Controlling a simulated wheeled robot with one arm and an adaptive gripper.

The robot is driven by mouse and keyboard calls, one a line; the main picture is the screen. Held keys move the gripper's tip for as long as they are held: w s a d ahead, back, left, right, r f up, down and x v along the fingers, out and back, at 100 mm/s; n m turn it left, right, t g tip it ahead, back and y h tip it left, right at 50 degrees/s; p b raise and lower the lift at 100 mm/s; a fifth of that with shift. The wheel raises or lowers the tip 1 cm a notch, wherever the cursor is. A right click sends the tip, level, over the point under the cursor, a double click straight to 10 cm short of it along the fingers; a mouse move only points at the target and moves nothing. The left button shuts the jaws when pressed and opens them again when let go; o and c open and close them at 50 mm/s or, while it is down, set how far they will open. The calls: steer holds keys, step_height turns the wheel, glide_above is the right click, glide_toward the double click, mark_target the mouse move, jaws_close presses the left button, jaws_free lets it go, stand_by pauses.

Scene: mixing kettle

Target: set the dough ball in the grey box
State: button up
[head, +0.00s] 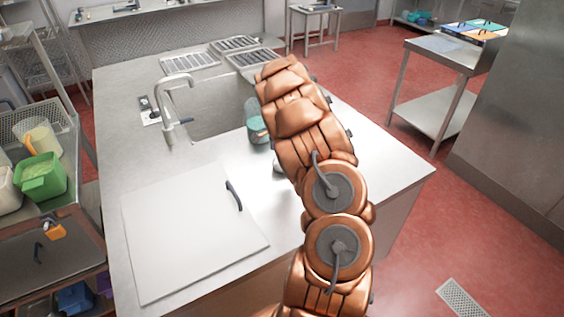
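My copper-coloured arm reaches up across the middle of the head view, over the steel counter (110,160). My gripper does not show; the arm's own links hide whatever lies behind them. A small pale rounded thing (277,167) peeks out at the arm's left edge on the counter. It is mostly hidden, and I cannot tell whether it is the dough ball. I cannot make out a grey box in this view.
A white board (190,235) with a dark handle lies on the counter's front left. A teal container (257,127) stands beside the sink (205,105), close to my arm. A tap (170,110) rises left of the sink. A shelf with a green bin (40,178) stands at left.

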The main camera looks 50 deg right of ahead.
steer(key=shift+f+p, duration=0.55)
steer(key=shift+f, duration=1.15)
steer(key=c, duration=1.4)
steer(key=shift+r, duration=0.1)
